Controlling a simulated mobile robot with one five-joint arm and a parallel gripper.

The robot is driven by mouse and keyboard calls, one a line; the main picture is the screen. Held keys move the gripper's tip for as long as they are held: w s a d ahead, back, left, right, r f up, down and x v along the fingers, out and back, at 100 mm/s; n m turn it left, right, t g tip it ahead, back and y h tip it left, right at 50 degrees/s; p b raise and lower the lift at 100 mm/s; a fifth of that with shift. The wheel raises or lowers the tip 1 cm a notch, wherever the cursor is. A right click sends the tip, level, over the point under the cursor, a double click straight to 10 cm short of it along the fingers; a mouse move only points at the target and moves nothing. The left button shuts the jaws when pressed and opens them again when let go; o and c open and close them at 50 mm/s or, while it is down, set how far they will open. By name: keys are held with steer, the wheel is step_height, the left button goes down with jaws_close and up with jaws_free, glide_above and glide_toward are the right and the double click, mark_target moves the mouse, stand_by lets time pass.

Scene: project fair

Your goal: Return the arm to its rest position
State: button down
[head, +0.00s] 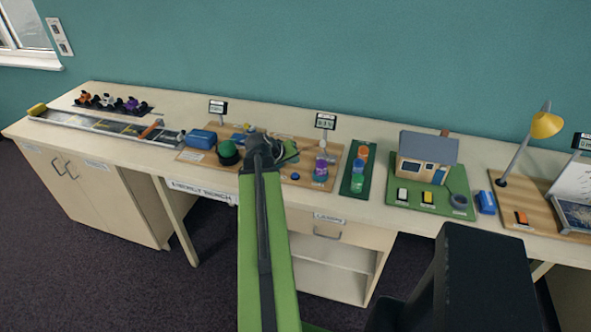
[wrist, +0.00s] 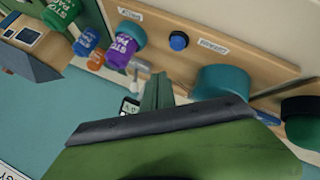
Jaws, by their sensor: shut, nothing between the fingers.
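My green arm (head: 264,245) reaches forward from the bottom of the head view over the front of the long bench (head: 160,165). My gripper (head: 264,150) is at its far end, in front of the middle wooden board, partly hidden by the arm's own dark joint. In the wrist view my gripper (wrist: 157,88) shows as a narrow greenish shape and is shut with nothing in it.
A dark green knob (head: 228,152) and blue box (head: 201,139) stand left of my gripper. Several coloured jars (head: 356,182) stand to its right. Farther right are a model house (head: 427,155) and a yellow lamp (head: 545,125). Open floor (head: 130,285) lies in front of the bench.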

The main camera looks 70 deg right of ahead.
steer(key=shift+r+p, duration=0.45)
steer(key=shift+r, duration=0.45)
steer(key=shift+f, duration=0.1)
